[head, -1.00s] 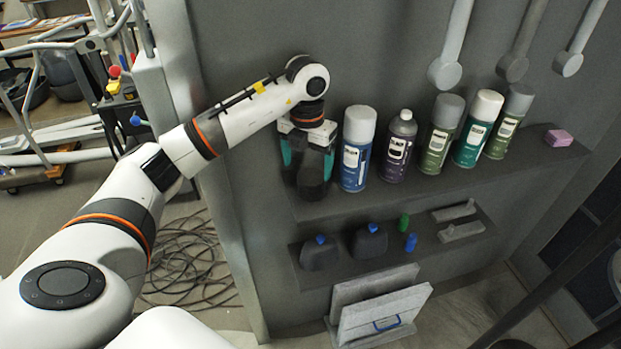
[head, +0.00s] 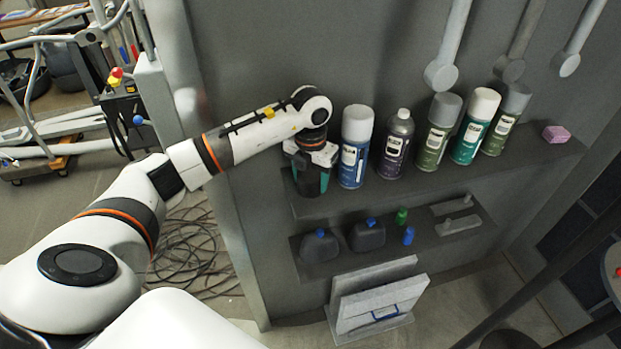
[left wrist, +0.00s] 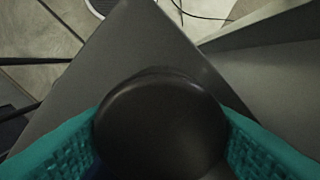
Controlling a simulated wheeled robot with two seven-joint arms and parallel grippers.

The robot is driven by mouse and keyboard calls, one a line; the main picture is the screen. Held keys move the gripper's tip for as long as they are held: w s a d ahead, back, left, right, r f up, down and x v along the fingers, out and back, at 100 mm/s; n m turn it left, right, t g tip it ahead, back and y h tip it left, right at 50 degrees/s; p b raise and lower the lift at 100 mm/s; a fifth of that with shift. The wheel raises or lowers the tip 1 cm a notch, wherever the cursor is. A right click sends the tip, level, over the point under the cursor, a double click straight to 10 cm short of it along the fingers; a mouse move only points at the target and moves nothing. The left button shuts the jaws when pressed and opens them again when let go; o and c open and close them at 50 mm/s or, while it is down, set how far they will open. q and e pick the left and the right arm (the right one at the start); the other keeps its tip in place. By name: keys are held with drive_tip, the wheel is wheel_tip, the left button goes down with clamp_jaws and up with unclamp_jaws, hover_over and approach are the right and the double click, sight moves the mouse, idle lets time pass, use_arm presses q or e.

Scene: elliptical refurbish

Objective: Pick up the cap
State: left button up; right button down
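A black, round-topped piece, which looks like the cap (head: 307,183), stands at the left end of the upper shelf. My left gripper (head: 308,178) is lowered over it, with its teal fingers on either side. In the left wrist view the dark round top (left wrist: 160,125) fills the space between the fingers, and I see no clear gap. I cannot tell whether the fingers press on it; their contact faces are hidden. A dark spray can (head: 397,145) with its nozzle bare stands on the same shelf. My right gripper is not in view.
A blue spray can (head: 355,146) stands close to the right of my left gripper. More capped cans and a pink block (head: 556,133) are further right. The lower shelf (head: 330,262) holds dark jugs and small bottles. The wall rises behind.

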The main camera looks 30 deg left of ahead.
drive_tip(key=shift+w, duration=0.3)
